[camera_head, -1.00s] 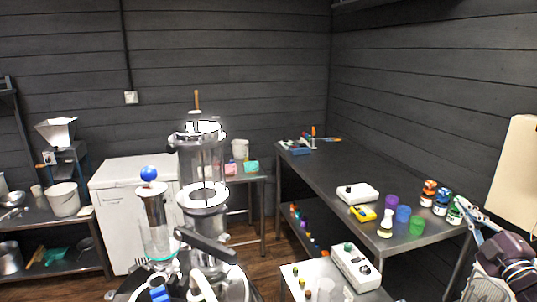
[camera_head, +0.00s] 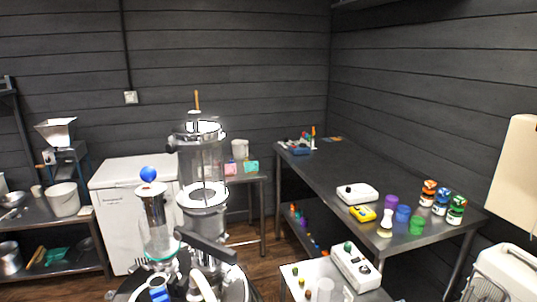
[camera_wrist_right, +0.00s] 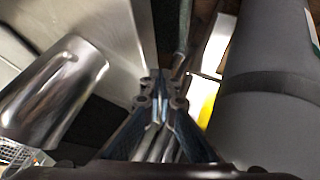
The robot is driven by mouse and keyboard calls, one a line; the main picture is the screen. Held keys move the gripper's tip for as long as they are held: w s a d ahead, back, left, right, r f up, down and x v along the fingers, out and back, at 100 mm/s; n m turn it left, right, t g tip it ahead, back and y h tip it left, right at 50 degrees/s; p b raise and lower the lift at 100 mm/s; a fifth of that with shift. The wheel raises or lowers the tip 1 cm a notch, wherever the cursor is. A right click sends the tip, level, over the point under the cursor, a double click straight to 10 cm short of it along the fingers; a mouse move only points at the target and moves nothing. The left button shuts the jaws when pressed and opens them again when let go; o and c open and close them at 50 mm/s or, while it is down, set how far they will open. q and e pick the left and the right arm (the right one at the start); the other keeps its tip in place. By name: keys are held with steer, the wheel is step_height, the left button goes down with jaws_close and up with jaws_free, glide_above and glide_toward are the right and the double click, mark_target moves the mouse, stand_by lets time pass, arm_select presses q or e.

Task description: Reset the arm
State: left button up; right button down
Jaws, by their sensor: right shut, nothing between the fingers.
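My right gripper (camera_wrist_right: 160,92) shows in the right wrist view with its fingers together and nothing between them. My right arm is out of the head view. My left gripper is in neither view. In the wrist view, a shiny curved metal piece (camera_wrist_right: 58,82) lies to the left of the fingers. A thick grey cylinder (camera_wrist_right: 262,95) stands close on the right; I cannot tell what it belongs to.
The dark metal table (camera_head: 345,167) holds a white device (camera_head: 357,193), a yellow meter (camera_head: 362,213), coloured cups (camera_head: 403,214) and jars (camera_head: 456,209). A glass-and-steel brewing apparatus (camera_head: 203,165) stands in front. A white canister (camera_head: 503,275) is at lower right.

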steer(key=s+a+f+g+y, duration=0.1)
steer(key=s+a+f, duration=0.5)
steer(key=s, duration=0.6)
steer(key=s+a+f+g+y, duration=0.1)
steer(key=s+a+f+g, duration=0.2)
steer(key=s+a+f, duration=0.3)
steer(key=s+a+f+m+g, duration=0.1)
steer(key=s+a+f+g, duration=0.1)
steer(key=s+a+f, duration=0.4)
steer(key=s+a, duration=0.5)
steer(key=s, duration=0.8)
steer(key=shift+a+f+g+y, duration=0.15)
steer(key=shift+g+y, duration=0.25)
